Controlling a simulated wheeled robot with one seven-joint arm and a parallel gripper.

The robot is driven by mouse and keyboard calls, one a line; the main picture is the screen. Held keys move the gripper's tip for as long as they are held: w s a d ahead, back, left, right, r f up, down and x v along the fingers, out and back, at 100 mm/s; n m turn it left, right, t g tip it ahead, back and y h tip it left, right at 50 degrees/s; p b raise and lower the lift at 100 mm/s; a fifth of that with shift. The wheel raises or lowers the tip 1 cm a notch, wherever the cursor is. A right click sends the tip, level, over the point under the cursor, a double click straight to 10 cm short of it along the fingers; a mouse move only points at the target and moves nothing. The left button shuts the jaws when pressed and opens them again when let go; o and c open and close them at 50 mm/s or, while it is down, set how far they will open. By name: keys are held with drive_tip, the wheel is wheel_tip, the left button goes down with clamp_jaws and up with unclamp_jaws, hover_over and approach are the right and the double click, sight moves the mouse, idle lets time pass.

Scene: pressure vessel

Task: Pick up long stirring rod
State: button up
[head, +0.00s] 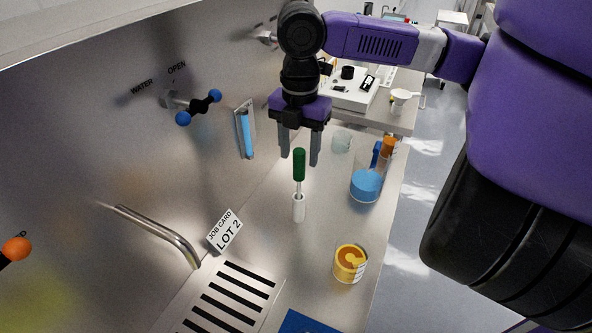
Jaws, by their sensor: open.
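A rod with a green handle (299,165) and a thin pale shaft stands upright in a small white holder (299,208) on the metal counter. It looks like the long stirring rod; its lower end is hidden in the holder. My gripper (299,160) points down with its two grey fingers spread, one on either side of the top of the green handle in the picture. The fingers hold nothing. I cannot tell from this one view whether they are level in depth with the handle.
A beaker of blue liquid (366,186) with items in it stands right of the rod. A yellow-orange container (349,263) is nearer the front. A job card (225,232), a bent spout (160,232) and a slotted drain (232,297) lie left. A valve handle (199,106) juts from the wall.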

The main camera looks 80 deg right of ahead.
sight(299, 166)
drive_tip(key=shift+f+p, duration=0.45)
drive_tip(key=shift+f, duration=1.8)
clamp_jaws()
